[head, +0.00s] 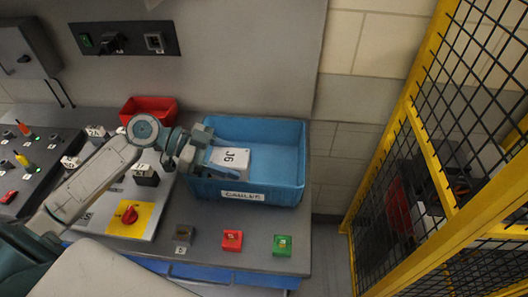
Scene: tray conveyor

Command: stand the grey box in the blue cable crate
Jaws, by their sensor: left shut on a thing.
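The blue cable crate (281,187) stands on the grey bench, with a white label on its front wall. My left gripper (213,158) reaches into the crate's left part from the left. It is shut on the grey box (236,158), a light grey block with dark characters on its upward face. The box is within the crate's outline, near the left end. I cannot tell whether it touches the crate floor or hangs above it. Its lower part and left side are hidden by the gripper and the crate's front wall. My right gripper is not in view.
A red bin (148,106) stands behind my left arm. A red block (232,240), a green block (283,245) and a dark block (183,234) sit along the bench front. A yellow plate with a red knob (130,215) lies left. Yellow-framed mesh fencing (432,160) stands right.

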